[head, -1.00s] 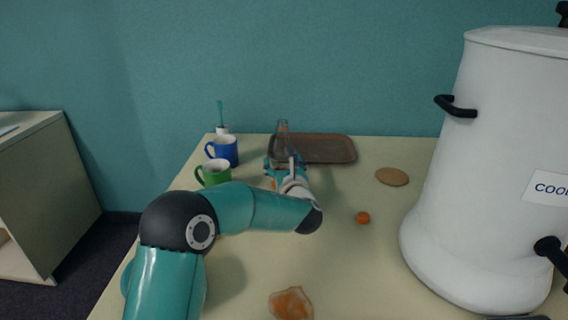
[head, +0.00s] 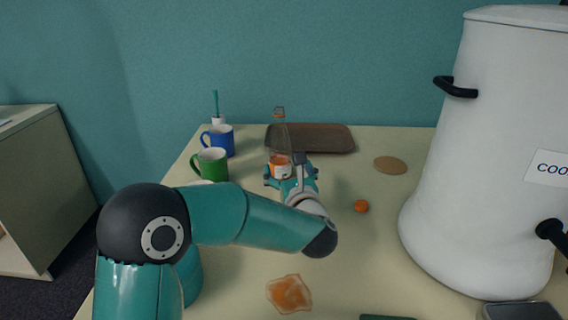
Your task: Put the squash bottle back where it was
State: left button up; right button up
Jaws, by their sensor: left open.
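The squash bottle (head: 281,143), clear with an orange and white band low down, stands upright on the table in front of the brown tray (head: 330,138). Its upper part overlaps the tray's left end in the picture. My left gripper (head: 291,176) is open at the near side of the bottle's lower part. Its fingers are spread to either side; I cannot tell whether they touch it. The bottle's base is partly hidden by the gripper. My right gripper is not in view.
A blue mug (head: 219,141) and a green mug (head: 211,164) stand left of the bottle. A round coaster (head: 390,165), a small orange object (head: 361,206) and a large white urn (head: 480,170) are to the right. An orange patch (head: 289,294) lies in front.

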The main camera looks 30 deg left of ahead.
pick_arm(q)
jog(key=shift+v, duration=1.25)
